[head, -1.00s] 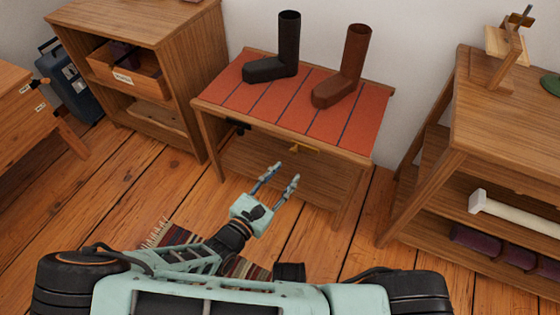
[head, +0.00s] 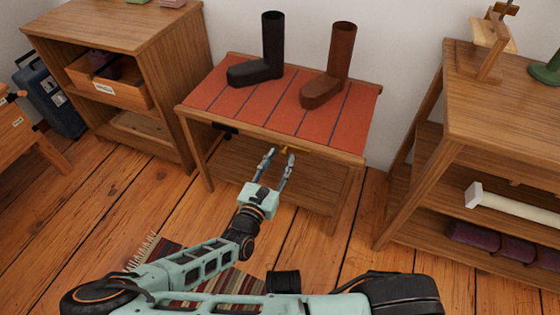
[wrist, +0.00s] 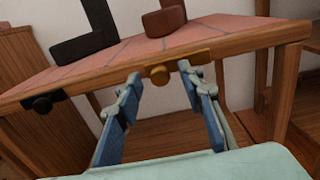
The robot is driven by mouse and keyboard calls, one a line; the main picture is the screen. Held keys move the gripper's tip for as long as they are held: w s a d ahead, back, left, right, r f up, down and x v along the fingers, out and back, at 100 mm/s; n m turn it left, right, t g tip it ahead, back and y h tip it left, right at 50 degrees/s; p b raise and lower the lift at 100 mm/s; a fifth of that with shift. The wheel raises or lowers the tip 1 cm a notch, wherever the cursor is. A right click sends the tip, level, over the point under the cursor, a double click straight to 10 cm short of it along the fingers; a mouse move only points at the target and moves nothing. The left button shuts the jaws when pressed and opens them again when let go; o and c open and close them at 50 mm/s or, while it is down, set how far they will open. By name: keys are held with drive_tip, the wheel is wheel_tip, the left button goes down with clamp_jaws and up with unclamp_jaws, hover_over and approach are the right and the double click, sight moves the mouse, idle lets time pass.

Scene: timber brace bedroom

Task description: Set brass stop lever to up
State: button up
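The brass stop lever (wrist: 197,58) is on the front edge of the red-topped table, with a round brass knob (wrist: 159,75) at its left end. Its bar runs to the right along the edge, roughly level. In the head view the brass (head: 286,149) is small and partly hidden by my fingers. My gripper (head: 280,155) is open and empty, pointing at the table front. In the wrist view its two blue-grey fingers (wrist: 160,76) stand either side of the knob, the right tip near or over the bar. I cannot tell whether they touch.
A black fitting (wrist: 40,103) is on the same edge to the left. A black boot (head: 272,50) and a brown boot (head: 338,55) stand on the table (head: 222,95). Shelving units flank it left (head: 130,40) and right (head: 500,110). A striped rug (head: 165,262) lies near my base.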

drive_tip(key=shift+w+d, duration=0.15)
drive_tip(key=shift+w, duration=0.15)
clamp_jaws()
idle(0.3)
